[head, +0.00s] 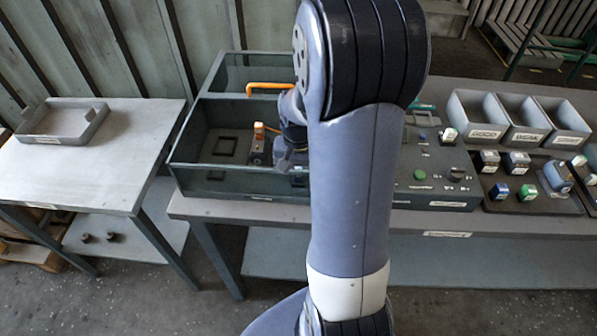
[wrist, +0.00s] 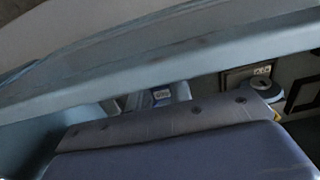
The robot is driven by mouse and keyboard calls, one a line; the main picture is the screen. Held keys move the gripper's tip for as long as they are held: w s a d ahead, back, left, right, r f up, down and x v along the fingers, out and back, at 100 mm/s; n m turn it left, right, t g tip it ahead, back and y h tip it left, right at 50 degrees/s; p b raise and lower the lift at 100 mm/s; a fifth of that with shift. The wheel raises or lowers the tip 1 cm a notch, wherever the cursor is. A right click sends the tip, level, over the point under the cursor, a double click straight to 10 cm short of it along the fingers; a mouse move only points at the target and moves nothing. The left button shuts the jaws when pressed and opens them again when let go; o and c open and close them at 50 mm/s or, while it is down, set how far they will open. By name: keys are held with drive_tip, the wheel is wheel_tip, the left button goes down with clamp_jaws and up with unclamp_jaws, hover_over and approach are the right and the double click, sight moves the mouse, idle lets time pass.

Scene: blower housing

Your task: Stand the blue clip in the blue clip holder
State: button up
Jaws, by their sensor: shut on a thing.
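My gripper (head: 291,160) points down inside the large grey-green housing (head: 185,178), and my arm partly covers it in the head view. In the wrist view a small bluish piece with a pale label, apparently the blue clip (wrist: 161,95), shows between the fingers beyond my gripper's body. My gripper is shut on it, but the grip itself is mostly hidden. An orange clip (head: 258,128) stands on a dark block just left of my gripper. I cannot make out the blue clip holder; my arm hides that part of the housing.
An orange handle (head: 270,88) lies over the housing's inner wall. A control panel (head: 430,168) with a green button stands right of my arm. Beyond it are grey bins (head: 476,115) and a dark tray (head: 535,205) of small coloured parts. The left table (head: 125,140) is mostly bare.

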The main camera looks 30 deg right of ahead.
drive_tip(key=o, duration=0.8)
drive_tip(key=shift+o, duration=0.2)
wheel_tip(320, 180, up, 11)
drive_tip(key=shift+f, duration=0.15)
wheel_tip(320, 180, down, 10)
drive_tip(key=shift+f, duration=0.25)
drive_tip(key=shift+r+p, duration=0.35)
drive_tip(key=shift+p, duration=0.05)
